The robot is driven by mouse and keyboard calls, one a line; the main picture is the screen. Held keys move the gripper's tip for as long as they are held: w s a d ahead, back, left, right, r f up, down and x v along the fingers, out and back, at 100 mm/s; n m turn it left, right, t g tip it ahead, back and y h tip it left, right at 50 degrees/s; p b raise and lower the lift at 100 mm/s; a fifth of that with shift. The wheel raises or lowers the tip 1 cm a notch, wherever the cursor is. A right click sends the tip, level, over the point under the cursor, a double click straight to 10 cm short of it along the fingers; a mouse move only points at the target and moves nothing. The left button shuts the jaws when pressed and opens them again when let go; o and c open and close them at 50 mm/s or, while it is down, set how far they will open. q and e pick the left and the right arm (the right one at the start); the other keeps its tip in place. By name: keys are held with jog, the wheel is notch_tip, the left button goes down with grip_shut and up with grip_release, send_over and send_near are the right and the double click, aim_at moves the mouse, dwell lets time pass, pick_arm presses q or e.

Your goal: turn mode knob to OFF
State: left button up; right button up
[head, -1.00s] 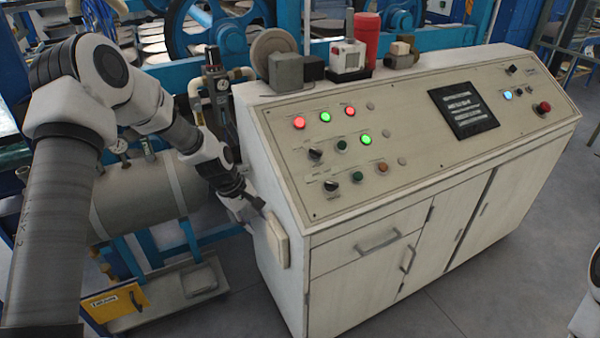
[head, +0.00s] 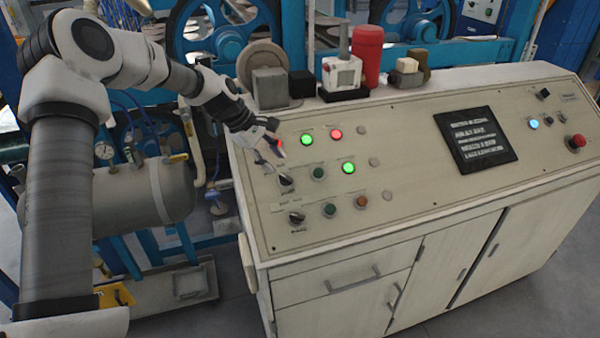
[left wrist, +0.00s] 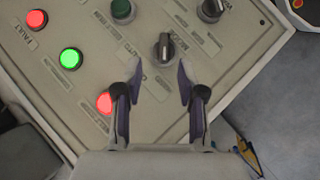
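Two black selector knobs are at the left end of the sloped control panel (head: 400,150). The upper knob (head: 286,180) is the nearer one in the left wrist view (left wrist: 165,46). The lower knob (head: 296,217) is farther off there (left wrist: 212,10). Their labels are too blurred to tell which is the mode knob. My left gripper (head: 271,160) is over the panel's upper left, just above the upper knob. In the left wrist view my left gripper (left wrist: 160,76) is open and empty, its fingertips short of the upper knob, apparently not touching it. My right gripper is out of view.
Lit red and green lamps (head: 307,140) and several buttons sit close to the knobs. A dark screen (head: 475,138) and a red button (head: 577,141) are farther right. Boxes and a red cylinder (head: 367,55) stand on the cabinet's top.

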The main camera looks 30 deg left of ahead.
aim_at(282, 175)
pick_arm(q)
notch_tip(282, 175, down, 3)
jog(key=shift+s+r, duration=0.1)
jog(key=w+d+f, duration=0.2)
jog(key=f, duration=0.1)
jog(key=shift+w+d, duration=0.1)
jog(key=shift+s+a, duration=0.2)
jog(key=shift+s, duration=0.1)
jog(key=shift+c, duration=1)
grip_shut()
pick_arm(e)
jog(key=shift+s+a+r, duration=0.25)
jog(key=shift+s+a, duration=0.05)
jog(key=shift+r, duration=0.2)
